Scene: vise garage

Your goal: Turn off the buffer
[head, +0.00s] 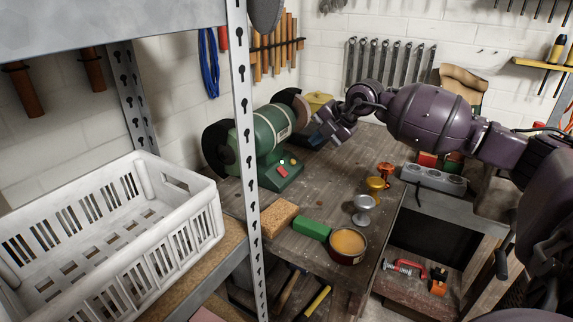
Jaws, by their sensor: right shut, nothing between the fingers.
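The buffer (266,133) is a green bench machine with a dark wheel at each end, standing on the wooden workbench near the wall. Its base (284,173) faces me and carries a red button (282,171) and a small green light or button beside it. My right gripper (322,133) is shut and empty, just right of the buffer's far wheel and above the bench. It appears apart from the red button. My left gripper is not in view.
A white crate (130,195) on a shelf and a metal upright (243,130) stand at the left. A power strip (433,179) lies at the right.

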